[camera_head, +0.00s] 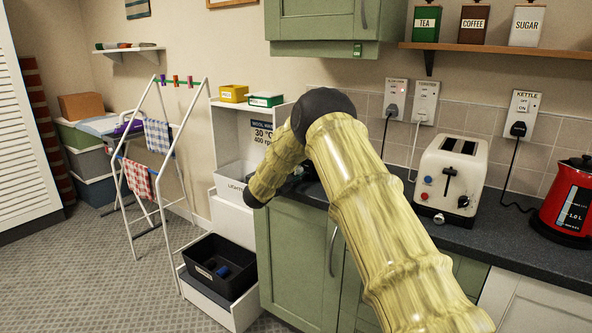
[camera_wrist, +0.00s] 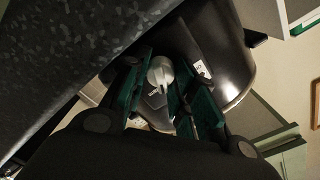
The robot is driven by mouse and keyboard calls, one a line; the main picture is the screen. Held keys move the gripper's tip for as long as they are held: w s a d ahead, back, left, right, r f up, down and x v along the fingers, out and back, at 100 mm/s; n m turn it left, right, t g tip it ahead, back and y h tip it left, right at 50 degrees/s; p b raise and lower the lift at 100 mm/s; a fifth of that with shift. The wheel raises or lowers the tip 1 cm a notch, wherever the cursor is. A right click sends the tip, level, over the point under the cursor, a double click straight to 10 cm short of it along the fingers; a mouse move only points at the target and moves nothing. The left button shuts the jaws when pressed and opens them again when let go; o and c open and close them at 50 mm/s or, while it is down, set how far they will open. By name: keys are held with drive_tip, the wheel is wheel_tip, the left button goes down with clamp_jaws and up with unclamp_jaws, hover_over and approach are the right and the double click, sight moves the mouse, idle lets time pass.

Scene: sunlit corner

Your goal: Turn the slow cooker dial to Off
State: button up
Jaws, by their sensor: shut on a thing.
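The slow cooker (camera_wrist: 225,55) shows in the wrist view as a glossy black curved body. Its pale grey dial (camera_wrist: 160,71) is near the middle of that view, with a small white label (camera_wrist: 202,69) beside it. My gripper (camera_wrist: 164,88) has dark green fingers, one on each side of the dial, and is shut on it. The label is too small to read, so I cannot tell which setting the dial is at. In the head view my arm hides the gripper, the dial and most of the cooker.
The dark worktop (camera_head: 480,240) carries a cream toaster (camera_head: 452,172) and a red kettle (camera_head: 566,205) right of my arm. Wall sockets with plugs (camera_head: 392,112) are behind. A white shelf unit (camera_head: 234,210) and a clothes airer (camera_head: 150,170) stand left.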

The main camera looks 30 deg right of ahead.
drive_tip(key=n+p, duration=0.2)
drive_tip(key=n, duration=0.2)
drive_tip(key=shift+a+f+n, duration=0.1)
drive_tip(key=shift+n, duration=0.2)
idle(0.3)
drive_tip(key=o, duration=1)
drive_tip(key=shift+o, duration=0.2)
drive_tip(key=v, duration=1.2)
